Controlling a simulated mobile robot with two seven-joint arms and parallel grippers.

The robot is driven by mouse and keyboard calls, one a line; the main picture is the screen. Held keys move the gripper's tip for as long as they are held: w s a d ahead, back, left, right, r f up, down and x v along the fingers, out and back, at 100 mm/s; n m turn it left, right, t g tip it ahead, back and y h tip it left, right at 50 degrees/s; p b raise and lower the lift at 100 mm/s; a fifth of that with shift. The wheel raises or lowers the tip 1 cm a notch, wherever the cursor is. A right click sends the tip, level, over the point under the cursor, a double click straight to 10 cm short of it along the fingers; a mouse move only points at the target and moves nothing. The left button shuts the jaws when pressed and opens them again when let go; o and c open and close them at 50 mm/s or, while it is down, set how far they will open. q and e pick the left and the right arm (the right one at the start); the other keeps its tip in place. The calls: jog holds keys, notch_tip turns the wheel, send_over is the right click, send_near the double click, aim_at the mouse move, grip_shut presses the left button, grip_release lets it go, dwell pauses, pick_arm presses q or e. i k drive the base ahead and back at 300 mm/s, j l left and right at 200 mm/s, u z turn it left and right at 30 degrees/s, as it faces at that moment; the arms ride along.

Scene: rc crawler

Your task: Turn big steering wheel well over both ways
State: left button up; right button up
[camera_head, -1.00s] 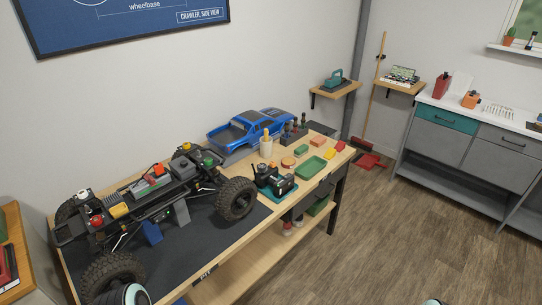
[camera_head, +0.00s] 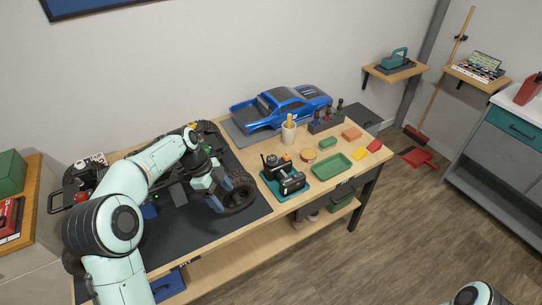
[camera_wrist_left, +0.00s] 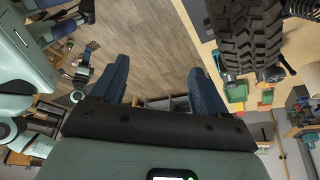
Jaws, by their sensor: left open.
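The crawler's big black tyred front wheel (camera_head: 245,198) is at the right end of the chassis on the bench mat. My left arm reaches over the crawler and hides much of the chassis. My left gripper (camera_head: 227,190) is at this wheel, its blue fingers overlapping the tyre in the head view. In the left wrist view the gripper (camera_wrist_left: 162,75) is open with nothing between its fingers. The knobbly tyre (camera_wrist_left: 250,35) shows there just right of the right-hand finger. I cannot tell whether they touch. My right gripper does not show.
A transmitter (camera_head: 284,178) on a teal tray stands close right of the wheel. Behind are the blue truck body (camera_head: 282,106) and a cup (camera_head: 289,133). A green tray (camera_head: 333,169) lies further right. Open floor lies in front of the bench (camera_head: 222,243).

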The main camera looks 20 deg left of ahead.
aim_at(272, 160)
jog(key=i, duration=1)
